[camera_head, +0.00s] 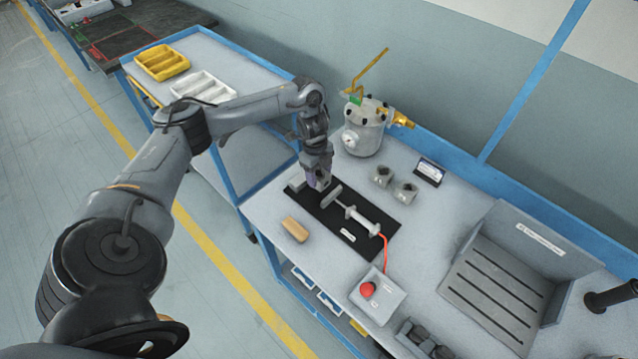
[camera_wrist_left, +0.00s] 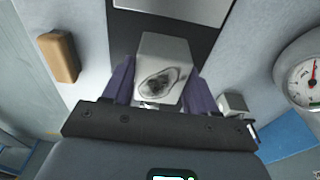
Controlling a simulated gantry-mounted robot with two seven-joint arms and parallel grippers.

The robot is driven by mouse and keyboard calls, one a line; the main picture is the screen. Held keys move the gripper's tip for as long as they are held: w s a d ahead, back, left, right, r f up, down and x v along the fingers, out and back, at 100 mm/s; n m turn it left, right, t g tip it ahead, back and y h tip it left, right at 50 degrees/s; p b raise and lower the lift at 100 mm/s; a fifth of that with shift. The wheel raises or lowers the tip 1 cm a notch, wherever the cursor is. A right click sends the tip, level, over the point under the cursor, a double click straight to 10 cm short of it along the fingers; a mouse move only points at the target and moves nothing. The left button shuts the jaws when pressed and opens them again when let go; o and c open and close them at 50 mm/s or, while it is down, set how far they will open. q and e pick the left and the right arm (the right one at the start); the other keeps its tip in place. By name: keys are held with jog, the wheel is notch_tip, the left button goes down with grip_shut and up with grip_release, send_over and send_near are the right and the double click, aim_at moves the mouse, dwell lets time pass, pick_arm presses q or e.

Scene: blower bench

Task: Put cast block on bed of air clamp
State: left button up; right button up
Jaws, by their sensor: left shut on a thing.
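My left gripper (camera_head: 318,184) points down over the left end of the black bed (camera_head: 347,232) of the air clamp. In the left wrist view its purple fingers (camera_wrist_left: 160,88) are shut on the grey cast block (camera_wrist_left: 172,50), which has a dark rough patch on its face. In the head view the gripper mostly hides the block. I cannot tell whether the block touches the bed. The clamp's grey fixed jaw (camera_head: 296,184) is left of the gripper; its pusher plate (camera_head: 331,196) and cylinder (camera_head: 362,215) are to the right. My right gripper is out of view.
A tan block (camera_head: 294,229) lies in front of the bed. A pressure pot with a gauge (camera_head: 364,130) stands behind, near two metal fittings (camera_head: 405,192). A red-button box (camera_head: 378,296) joins the cylinder by a red hose. A slotted grey tray (camera_head: 497,290) is at right.

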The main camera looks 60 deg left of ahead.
aim_at(319, 180)
pick_arm(q)
jog(key=shift+f, duration=1.95)
jog(key=shift+f+b, duration=0.15)
jog(key=shift+b, duration=0.15)
jog(key=o, duration=1.3)
jog(key=shift+r, duration=0.55)
jog(key=r+p, duration=0.1)
jog(key=r, duration=0.2)
jog(key=r+p, duration=0.2)
jog(key=r, duration=0.2)
jog(key=a+r+p, duration=0.1)
jog(key=r+p, duration=0.1)
jog(key=r, duration=0.1)
jog(key=shift+s+a+r, duration=0.1)
jog(key=shift+s+r, duration=0.05)
jog(key=shift+r, duration=0.4)
jog(key=shift+s, duration=0.15)
